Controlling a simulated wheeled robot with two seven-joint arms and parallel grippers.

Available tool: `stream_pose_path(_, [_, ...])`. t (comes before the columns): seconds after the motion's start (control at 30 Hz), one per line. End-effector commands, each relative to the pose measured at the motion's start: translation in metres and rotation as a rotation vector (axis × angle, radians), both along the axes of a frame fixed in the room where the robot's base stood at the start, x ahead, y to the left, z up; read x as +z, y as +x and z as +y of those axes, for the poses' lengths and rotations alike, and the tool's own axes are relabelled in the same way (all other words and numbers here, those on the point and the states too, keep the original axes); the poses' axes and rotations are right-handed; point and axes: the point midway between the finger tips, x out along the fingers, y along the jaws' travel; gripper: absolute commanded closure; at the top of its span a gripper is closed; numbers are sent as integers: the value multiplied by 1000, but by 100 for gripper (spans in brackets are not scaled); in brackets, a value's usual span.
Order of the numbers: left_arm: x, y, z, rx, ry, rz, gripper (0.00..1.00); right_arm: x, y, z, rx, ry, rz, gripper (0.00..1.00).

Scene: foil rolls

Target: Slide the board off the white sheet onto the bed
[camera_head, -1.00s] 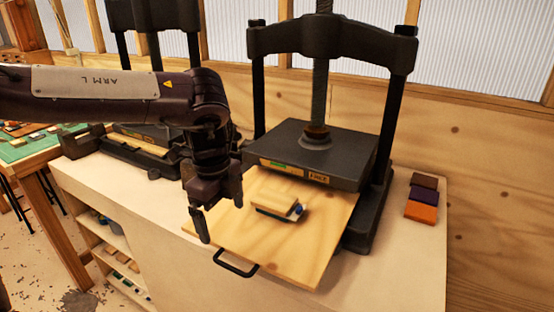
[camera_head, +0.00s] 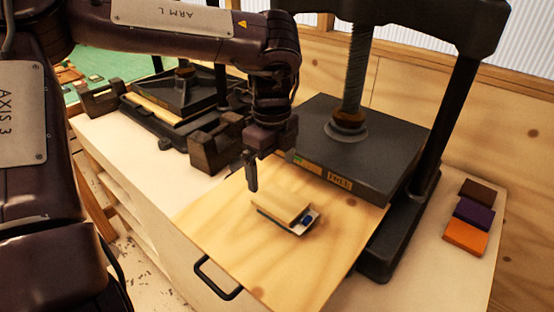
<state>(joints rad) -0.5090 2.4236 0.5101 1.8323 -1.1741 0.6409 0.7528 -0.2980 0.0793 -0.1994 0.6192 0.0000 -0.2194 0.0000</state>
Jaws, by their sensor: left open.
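A small pale wooden board (camera_head: 281,205) lies on top of a low stack on the light wooden bed (camera_head: 290,270), which sticks out from under the press. A strip of the white sheet (camera_head: 303,230) shows under the board's right and front edges, with a small blue thing at the right corner. A dark edge shows at the stack's left. My left gripper (camera_head: 252,175) points down, open and empty, just behind and left of the board, apart from it. One finger shows clearly; the other is mostly hidden. My right gripper is out of view.
The dark press plate (camera_head: 350,145) and its screw (camera_head: 357,75) stand close behind the bed. A black handle (camera_head: 215,285) is on the bed's front left edge. Brown, purple and orange blocks (camera_head: 467,237) lie at the right. A second press (camera_head: 180,95) stands at the left.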

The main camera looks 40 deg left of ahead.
Motion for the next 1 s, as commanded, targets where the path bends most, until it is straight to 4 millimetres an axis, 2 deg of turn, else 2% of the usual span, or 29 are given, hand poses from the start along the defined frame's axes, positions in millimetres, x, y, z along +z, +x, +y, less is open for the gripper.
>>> stream_pose_path(0.03, [0,0,0,0,0,0,4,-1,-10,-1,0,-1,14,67])
stream_pose_path(0.17, [-3,0,0,0,0,1,4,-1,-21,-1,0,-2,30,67])
stream_pose_path(0.27, [-12,-1,0,1,-1,4,4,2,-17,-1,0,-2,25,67])
stream_pose_path(0.53, [-53,-1,0,2,-1,5,4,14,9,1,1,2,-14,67])
stream_pose_path(0.73, [-73,0,0,0,-1,2,4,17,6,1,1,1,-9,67])
stream_pose_path(1.0, [-78,0,0,1,0,0,4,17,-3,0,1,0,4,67])
